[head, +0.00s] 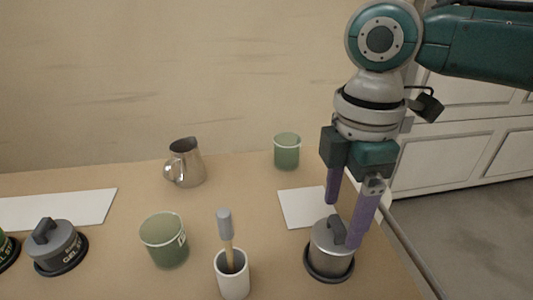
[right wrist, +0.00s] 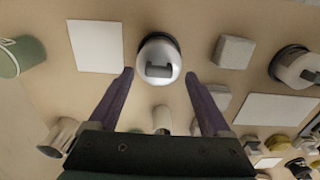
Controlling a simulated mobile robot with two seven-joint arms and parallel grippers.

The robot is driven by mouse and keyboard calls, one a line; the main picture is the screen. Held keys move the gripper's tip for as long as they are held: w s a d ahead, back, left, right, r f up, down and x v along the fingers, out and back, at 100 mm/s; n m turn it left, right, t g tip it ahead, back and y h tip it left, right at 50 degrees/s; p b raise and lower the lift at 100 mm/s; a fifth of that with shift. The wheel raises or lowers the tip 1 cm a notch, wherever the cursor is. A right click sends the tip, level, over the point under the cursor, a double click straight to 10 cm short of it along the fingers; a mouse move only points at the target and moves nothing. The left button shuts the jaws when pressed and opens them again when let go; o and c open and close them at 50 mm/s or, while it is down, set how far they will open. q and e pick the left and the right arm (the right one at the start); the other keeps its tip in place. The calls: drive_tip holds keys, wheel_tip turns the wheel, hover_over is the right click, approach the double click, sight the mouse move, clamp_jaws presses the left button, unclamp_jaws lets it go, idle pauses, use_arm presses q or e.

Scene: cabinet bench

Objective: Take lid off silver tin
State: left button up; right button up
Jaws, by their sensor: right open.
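The silver tin (head: 330,262) stands upright on a dark round base at the table's right side. Its lid, with a dark grey raised handle (head: 338,230), is on it; the handle also shows in the right wrist view (right wrist: 159,71). My right gripper (head: 345,224) points down over the tin, open and empty. Its two purple fingers are spread on either side of the handle. In the right wrist view, the tin's top (right wrist: 160,52) lies between and ahead of the fingertips. I cannot tell how far above the lid they are. My left gripper is not in view.
A white cup (head: 233,278) holding a grey-headed tool stands left of the tin. Green pots (head: 166,243) (head: 287,155), a metal pitcher (head: 186,166) and a grey lidded tin (head: 60,250) stand farther left or back. A white sheet (head: 300,208) lies behind the silver tin. The table edge is close on the right.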

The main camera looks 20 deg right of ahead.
sight(328, 235)
wheel_tip(328, 235, down, 2)
drive_tip(key=shift+f, duration=0.2)
clamp_jaws()
idle(0.6)
